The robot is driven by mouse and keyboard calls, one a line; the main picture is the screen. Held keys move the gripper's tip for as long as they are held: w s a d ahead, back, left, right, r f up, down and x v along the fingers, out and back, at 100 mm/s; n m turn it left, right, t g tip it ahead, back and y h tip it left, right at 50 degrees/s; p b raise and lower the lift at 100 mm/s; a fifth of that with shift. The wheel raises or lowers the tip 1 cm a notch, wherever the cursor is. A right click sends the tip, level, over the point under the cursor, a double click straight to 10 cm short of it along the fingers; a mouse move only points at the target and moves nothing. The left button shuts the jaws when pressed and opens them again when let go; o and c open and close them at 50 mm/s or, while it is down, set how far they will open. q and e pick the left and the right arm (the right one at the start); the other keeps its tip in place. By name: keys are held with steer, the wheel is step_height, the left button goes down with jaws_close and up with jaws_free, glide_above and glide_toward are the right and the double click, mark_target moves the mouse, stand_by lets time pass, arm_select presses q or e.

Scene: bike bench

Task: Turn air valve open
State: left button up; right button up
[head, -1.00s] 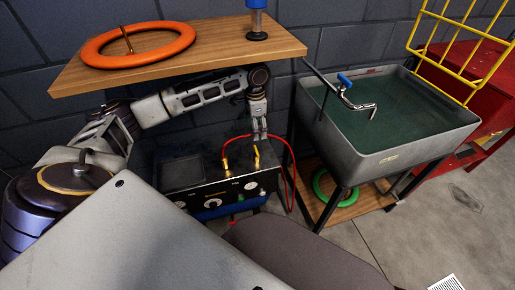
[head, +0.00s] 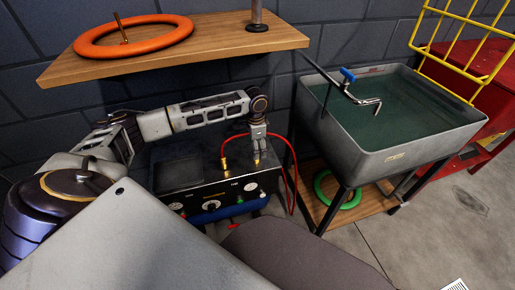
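A dark air compressor (head: 186,170) with a blue lower part, gauges and knobs stands under the wooden shelf. A small yellow brass valve (head: 256,163) rises from the right part of its top. A brass fitting (head: 223,163) with a red hose is left of it. My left gripper (head: 258,151) points down right at the brass valve, and its fingers hide the valve's upper part. Whether the fingers touch or grip it is too small to tell. My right gripper is not in view.
The wooden shelf (head: 220,48) with an orange ring (head: 135,42) is above my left arm. The red hose (head: 292,180) loops right of the compressor. A grey sink (head: 390,140) with a blue-handled tap (head: 348,75) stands to the right, a green ring (head: 325,195) beneath.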

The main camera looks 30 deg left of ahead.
arm_select(q)
steer(key=shift+f, duration=0.1)
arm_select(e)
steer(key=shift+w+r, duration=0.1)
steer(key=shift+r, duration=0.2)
arm_select(q)
steer(key=c, duration=1)
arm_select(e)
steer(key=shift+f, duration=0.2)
